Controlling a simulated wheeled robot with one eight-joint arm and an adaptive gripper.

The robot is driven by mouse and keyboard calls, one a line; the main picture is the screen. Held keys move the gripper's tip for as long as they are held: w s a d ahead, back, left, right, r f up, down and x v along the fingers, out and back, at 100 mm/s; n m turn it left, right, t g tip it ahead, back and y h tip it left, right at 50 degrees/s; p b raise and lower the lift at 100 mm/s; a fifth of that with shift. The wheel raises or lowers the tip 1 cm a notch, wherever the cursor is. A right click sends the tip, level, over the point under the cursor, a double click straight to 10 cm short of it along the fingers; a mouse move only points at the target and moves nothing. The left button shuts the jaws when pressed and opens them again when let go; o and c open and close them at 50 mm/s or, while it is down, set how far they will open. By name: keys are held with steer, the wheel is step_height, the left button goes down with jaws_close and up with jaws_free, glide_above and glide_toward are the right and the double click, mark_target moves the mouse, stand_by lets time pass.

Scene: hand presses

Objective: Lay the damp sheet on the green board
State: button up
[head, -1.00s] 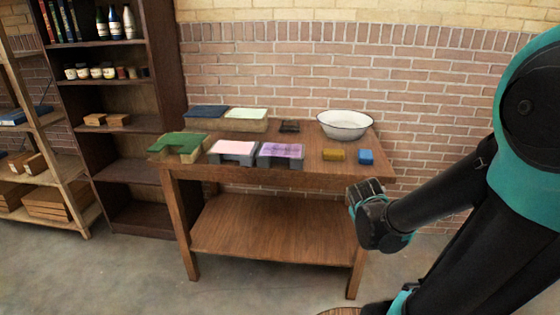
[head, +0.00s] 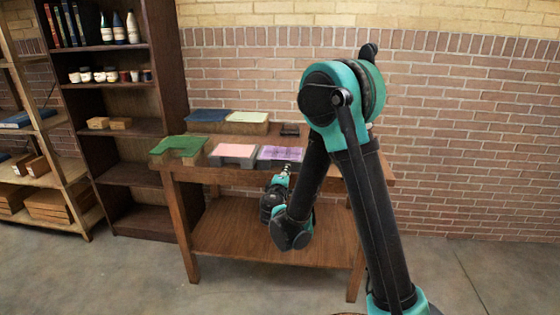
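The green board (head: 178,146) lies at the table's left front corner; I see no sheet on it. Beside it, a pink sheet (head: 234,150) and a purple patterned sheet (head: 281,153) lie on grey blocks along the front edge. Behind them, a dark blue piece (head: 208,115) and a pale green sheet (head: 247,117) lie on a wooden base. I cannot tell which sheet is damp. My gripper (head: 286,172) is at the table's front edge, just below the purple sheet in the picture. It is small and partly hidden by my arm, so its opening is unclear.
The wooden table (head: 203,175) has a lower shelf (head: 235,232). A small dark object (head: 289,130) lies near the back. My arm covers the table's right part. A dark bookcase (head: 130,130) stands at the left, and a brick wall (head: 450,130) stands behind.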

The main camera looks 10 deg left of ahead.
steer(key=a+n+y, duration=0.1)
steer(key=a, duration=0.3)
glide_toward(282, 153)
steer(key=shift+w+f+t, duration=0.2)
steer(key=shift+w, duration=0.75)
steer(key=shift+w+f+t, duration=0.2)
steer(key=shift+w+f, duration=0.05)
steer(key=shift+w, duration=0.75)
steer(key=shift+c, duration=1)
jaws_close()
steer(key=shift+r, duration=0.15)
steer(key=shift+r, duration=1.35)
steer(key=shift+s, duration=0.1)
